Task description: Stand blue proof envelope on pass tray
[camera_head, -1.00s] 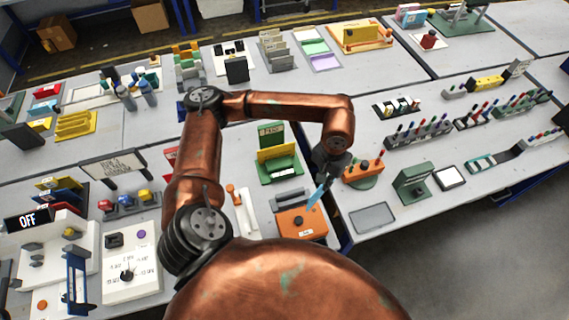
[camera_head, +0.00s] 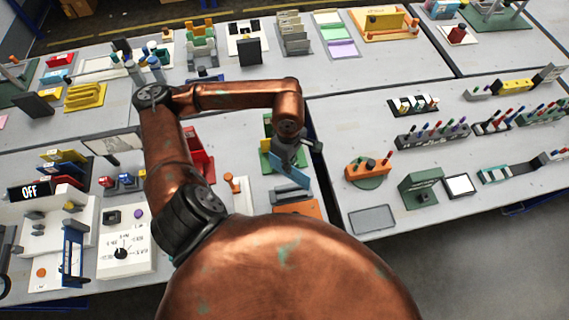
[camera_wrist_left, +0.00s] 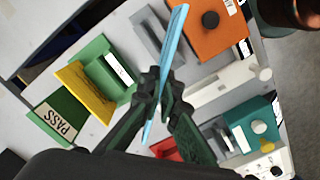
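My left gripper (camera_head: 292,158) is shut on the blue proof envelope (camera_head: 289,172), which hangs below the fingers in the head view. In the left wrist view the gripper (camera_wrist_left: 160,98) pinches the envelope (camera_wrist_left: 174,52), seen nearly edge-on as a thin light-blue strip. The green pass tray (camera_head: 266,162) lies just left of the gripper in the head view, partly hidden by the arm and envelope. The wrist view shows the tray (camera_wrist_left: 94,55) beside the gripper, with its PASS sign (camera_wrist_left: 57,118) and a yellow plate (camera_wrist_left: 82,92). The envelope appears apart from the tray. My right gripper is not in view.
An orange box (camera_wrist_left: 214,28) with a dark knob and a grey slotted holder (camera_wrist_left: 155,35) are near the tray. A red tray (camera_head: 200,160) stands left of it in the head view. An orange pen stand (camera_head: 368,170) is on the right table.

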